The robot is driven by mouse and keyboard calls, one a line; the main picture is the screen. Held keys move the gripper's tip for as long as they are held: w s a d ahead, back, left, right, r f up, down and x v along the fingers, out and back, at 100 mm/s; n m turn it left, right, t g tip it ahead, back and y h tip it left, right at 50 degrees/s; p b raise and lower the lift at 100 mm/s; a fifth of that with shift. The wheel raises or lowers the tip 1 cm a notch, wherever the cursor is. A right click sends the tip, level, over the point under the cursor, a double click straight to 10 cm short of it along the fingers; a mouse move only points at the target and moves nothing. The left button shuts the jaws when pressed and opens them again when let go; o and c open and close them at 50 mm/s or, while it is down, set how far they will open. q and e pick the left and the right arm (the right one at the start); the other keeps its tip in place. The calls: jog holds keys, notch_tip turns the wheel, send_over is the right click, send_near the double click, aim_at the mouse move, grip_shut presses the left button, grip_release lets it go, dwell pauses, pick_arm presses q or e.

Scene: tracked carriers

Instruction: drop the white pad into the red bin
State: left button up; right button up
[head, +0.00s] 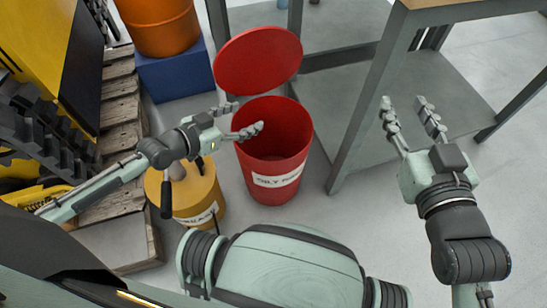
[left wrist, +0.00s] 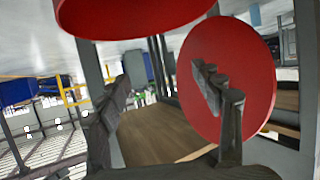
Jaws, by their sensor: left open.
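The red bin (head: 273,185) stands open on the floor in the head view, with a white label on its front. Its round red lid (head: 258,60) is raised behind the opening. My left gripper (head: 244,118) is open at the left side of the bin's mouth, one finger reaching over the opening. In the left wrist view its two fingers are apart with nothing between them, and the red lid (left wrist: 245,80) shows behind the right finger. My right gripper (head: 403,104) is open and empty, right of the bin. I see no white pad; part of the bin's inside is hidden.
A yellow can (head: 190,190) with a handle stands left of the bin, below my left forearm. An orange drum (head: 165,30) on a blue block (head: 175,75) is behind. Wooden pallets and a tracked machine are at left. A grey-legged table (head: 375,85) stands at right.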

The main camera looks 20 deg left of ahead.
pick_arm(q)
jog(key=v, duration=0.8)
jog(key=shift+s+a+r, duration=0.2)
jog(key=shift+s, duration=0.1)
